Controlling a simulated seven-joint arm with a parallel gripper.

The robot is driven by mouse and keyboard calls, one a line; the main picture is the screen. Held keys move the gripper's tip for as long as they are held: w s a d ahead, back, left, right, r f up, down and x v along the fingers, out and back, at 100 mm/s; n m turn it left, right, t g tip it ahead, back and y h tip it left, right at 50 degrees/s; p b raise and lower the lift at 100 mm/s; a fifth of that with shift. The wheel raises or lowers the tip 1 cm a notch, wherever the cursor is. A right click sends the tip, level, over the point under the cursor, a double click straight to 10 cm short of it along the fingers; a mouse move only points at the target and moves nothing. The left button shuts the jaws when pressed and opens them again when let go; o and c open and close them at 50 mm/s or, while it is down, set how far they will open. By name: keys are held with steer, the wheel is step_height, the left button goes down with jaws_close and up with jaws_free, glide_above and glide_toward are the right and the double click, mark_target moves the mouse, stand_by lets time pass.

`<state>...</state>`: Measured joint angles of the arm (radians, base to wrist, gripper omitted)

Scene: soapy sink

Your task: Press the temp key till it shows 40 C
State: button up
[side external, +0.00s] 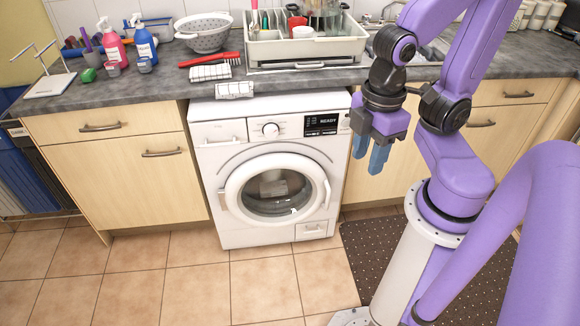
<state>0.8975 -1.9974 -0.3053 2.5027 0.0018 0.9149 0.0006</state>
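The white washing machine (216,160) stands under the counter with its round door shut. Its black display (327,122) at the upper right of the front reads READY. Small marks show beside and below that word, too small to read, so I cannot tell which key is the temp key. My gripper (368,163) points down, just right of the machine and in front of the wooden cabinet. Its two blue fingers look apart with nothing between them. It does not appear to touch the panel.
The grey counter (150,92) above holds a colander (205,36), a dish rack (300,50), a red brush (210,59), a pink bottle (111,45) and a blue bottle (145,45). A white cloth-like thing (234,90) overhangs the machine's top. A dark mat (440,270) lies on the floor.

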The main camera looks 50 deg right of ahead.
jaws_close()
stand_by(1.4)
